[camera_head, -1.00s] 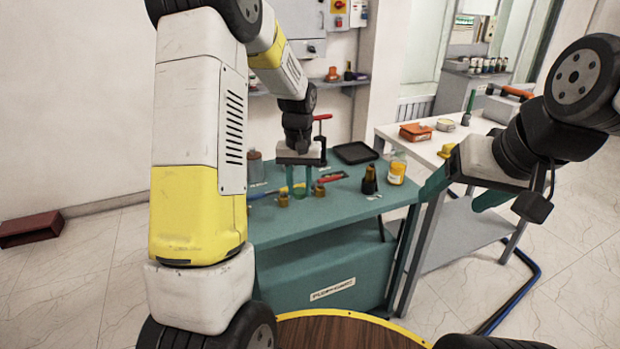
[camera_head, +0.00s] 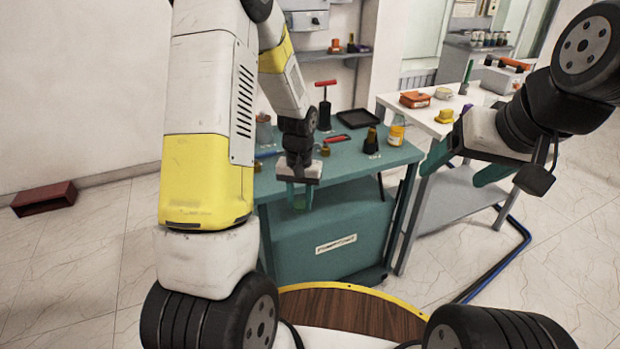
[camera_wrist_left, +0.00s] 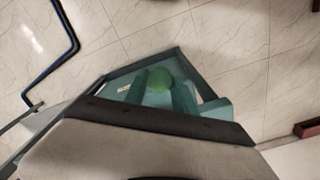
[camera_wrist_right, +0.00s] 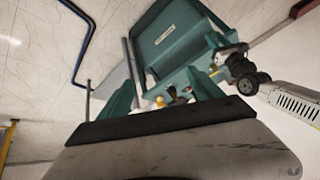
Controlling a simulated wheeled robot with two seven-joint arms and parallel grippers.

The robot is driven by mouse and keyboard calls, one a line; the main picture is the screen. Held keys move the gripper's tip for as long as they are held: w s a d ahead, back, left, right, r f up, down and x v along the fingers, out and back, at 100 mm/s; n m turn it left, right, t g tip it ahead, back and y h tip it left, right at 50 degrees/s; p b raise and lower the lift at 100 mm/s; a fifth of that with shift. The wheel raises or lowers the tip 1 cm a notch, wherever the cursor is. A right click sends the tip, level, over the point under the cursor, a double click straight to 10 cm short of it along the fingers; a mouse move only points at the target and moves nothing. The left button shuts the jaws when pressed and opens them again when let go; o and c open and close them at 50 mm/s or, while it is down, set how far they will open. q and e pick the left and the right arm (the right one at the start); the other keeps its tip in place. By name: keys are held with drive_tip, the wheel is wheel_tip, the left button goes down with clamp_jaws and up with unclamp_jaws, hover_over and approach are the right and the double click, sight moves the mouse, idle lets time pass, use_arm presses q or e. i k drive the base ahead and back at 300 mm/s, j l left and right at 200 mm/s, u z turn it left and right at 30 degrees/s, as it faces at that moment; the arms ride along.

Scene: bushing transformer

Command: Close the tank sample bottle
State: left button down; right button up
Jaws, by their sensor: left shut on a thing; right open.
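My left gripper (camera_head: 299,195) is shut on a green round piece (camera_head: 299,204) and holds it in the air in front of the teal table's front edge. The piece also shows between the fingers in the left wrist view (camera_wrist_left: 159,80); I cannot tell if it is a cap. A dark bottle (camera_head: 371,141) and a yellow-labelled jar (camera_head: 396,135) stand upright on the table (camera_head: 345,166). A small brown-gold piece (camera_head: 325,150) stands beside my left wrist. I cannot tell which is the tank sample bottle. My right gripper (camera_head: 458,172) is open and empty near the white table.
A black tray (camera_head: 358,119) and a red-handled tool (camera_head: 325,100) are at the table's back. The white table (camera_head: 415,118) at right bears an orange box (camera_head: 415,99) and a yellow piece (camera_head: 444,116). A red box (camera_head: 43,198) lies on the floor at left.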

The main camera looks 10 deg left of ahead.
sight(397, 128)
drive_tip(key=i+l+u, duration=0.1)
drive_tip(key=l, duration=0.25)
drive_tip(key=i+l+u, duration=0.1)
drive_tip(key=l, duration=0.25)
drive_tip(key=i+l+u, duration=0.1)
drive_tip(key=l, duration=0.3)
drive_tip(key=i+l+u, duration=0.25)
drive_tip(key=l, duration=0.5)
drive_tip(key=i, duration=0.1)
